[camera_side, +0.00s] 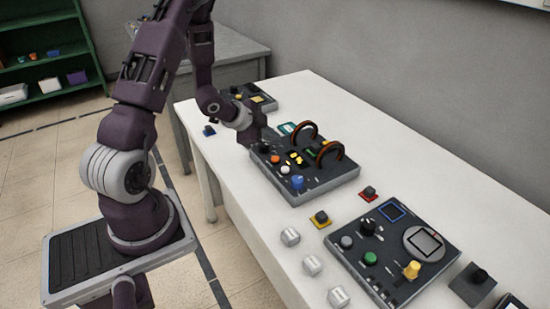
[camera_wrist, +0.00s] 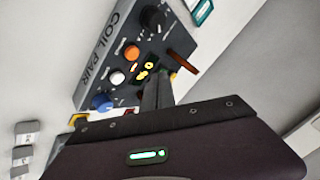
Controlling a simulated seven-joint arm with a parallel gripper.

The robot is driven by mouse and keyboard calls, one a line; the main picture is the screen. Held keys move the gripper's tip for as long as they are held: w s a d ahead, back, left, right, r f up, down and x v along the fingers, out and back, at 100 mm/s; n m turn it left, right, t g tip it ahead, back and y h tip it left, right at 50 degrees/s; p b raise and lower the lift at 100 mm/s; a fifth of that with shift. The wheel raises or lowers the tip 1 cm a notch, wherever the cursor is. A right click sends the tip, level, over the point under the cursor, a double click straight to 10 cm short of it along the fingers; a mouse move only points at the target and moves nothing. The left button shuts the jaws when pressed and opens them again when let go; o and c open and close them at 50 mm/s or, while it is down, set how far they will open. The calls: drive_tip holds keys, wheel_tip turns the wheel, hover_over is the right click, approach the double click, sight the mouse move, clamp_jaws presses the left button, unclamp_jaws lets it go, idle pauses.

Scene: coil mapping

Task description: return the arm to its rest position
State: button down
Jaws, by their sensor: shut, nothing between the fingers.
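My arm reaches over the white table (camera_side: 345,110) in the side view. My gripper (camera_wrist: 158,88) shows in the wrist view with its dark fingers together and nothing between them. The fingers are over the panel of the dark box labelled COIL PAIR (camera_wrist: 98,68), near its small lit yellow display. I cannot tell whether they touch it. In the side view the gripper is at the back left end of this box (camera_side: 312,191), with its fingertips hard to make out. Two upright coil rings (camera_side: 330,152) stand on the box.
A second control box (camera_side: 395,278) with a round dial and knobs lies at the front right. Several small white blocks (camera_side: 312,265), a yellow-based knob (camera_side: 320,218) and a red-based knob (camera_side: 368,193) sit between. Another device (camera_side: 262,101) stands farther back.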

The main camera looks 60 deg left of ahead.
drive_tip(key=shift+r, duration=0.5)
drive_tip(key=s+d+r+n+g+y, duration=0.1)
drive_tip(key=s+d+r+n, duration=0.2)
drive_tip(key=r, duration=0.5)
drive_tip(key=s+d+r+n+g+y, duration=0.1)
drive_tip(key=s+d+r+n, duration=0.1)
drive_tip(key=d+r, duration=0.55)
drive_tip(key=s+d+r+n+h, duration=0.1)
drive_tip(key=s+d+r, duration=0.1)
drive_tip(key=s+d, duration=0.4)
drive_tip(key=s+d+r+n+g+h, duration=0.1)
drive_tip(key=s+d, duration=0.5)
drive_tip(key=s, duration=0.6)
wheel_tip(320, 180, up, 2)
drive_tip(key=shift+s+r+n+g+h, duration=0.15)
drive_tip(key=shift+r+n+g+h, duration=0.15)
drive_tip(key=shift+n+h, duration=0.15)
drive_tip(key=shift+a, duration=0.1)
